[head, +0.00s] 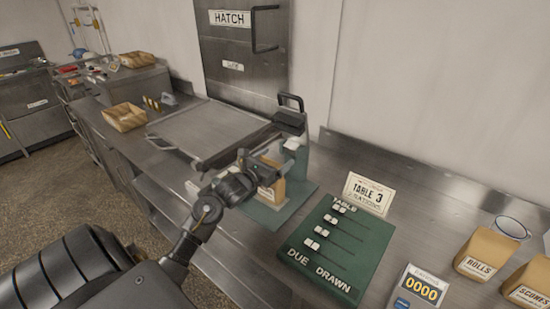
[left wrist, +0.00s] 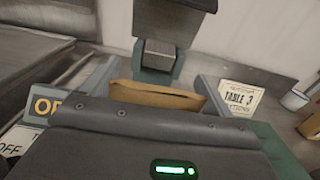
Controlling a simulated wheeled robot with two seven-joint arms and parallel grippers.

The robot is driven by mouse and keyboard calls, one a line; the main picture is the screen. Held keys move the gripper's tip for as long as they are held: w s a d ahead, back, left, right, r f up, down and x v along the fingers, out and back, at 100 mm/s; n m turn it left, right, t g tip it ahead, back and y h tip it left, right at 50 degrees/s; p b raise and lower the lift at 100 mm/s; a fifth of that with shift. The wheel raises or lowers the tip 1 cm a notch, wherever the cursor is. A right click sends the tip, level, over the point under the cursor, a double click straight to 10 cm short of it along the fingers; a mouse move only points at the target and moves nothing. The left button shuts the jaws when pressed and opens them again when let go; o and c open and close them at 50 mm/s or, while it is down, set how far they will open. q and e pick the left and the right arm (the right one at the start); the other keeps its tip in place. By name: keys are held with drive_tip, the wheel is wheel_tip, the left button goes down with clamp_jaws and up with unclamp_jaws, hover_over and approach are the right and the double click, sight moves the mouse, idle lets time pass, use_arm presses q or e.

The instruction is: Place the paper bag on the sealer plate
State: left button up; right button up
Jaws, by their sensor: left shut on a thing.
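My left gripper (head: 264,172) is shut on a tan paper bag (head: 271,191), which shows partly behind the gripper in the head view. In the left wrist view, the bag's open-looking top (left wrist: 155,96) lies between the two fingers. The sealer (head: 294,150) stands just behind the bag, with a dark head and a black handle raised. Its green base (head: 262,214) spreads beneath the bag and gripper. In the left wrist view, the sealer head (left wrist: 160,55) is straight ahead of the bag. The bag's bottom is hidden, so I cannot tell whether it touches the plate. My right gripper is out of view.
A green board marked TABLE and DUE DRAWN (head: 334,245) and a TABLE 3 card (head: 368,194) stand to the right. ROLLS (head: 486,254) and SCONES (head: 529,284) packs and a counter reading 0000 (head: 420,289) are farther right.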

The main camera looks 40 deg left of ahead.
use_arm(q)
drive_tip(key=shift+f, duration=0.1)
drive_tip(key=shift+f+b, duration=0.1)
drive_tip(key=shift+b, duration=0.2)
drive_tip(key=o, duration=1.1)
drive_tip(key=shift+r+p, duration=0.25)
drive_tip(key=shift+p, duration=0.05)
drive_tip(key=s+b, duration=0.3)
drive_tip(key=s, duration=0.9)
drive_tip(key=shift+d+b, duration=0.15)
drive_tip(key=shift+b, duration=0.25)
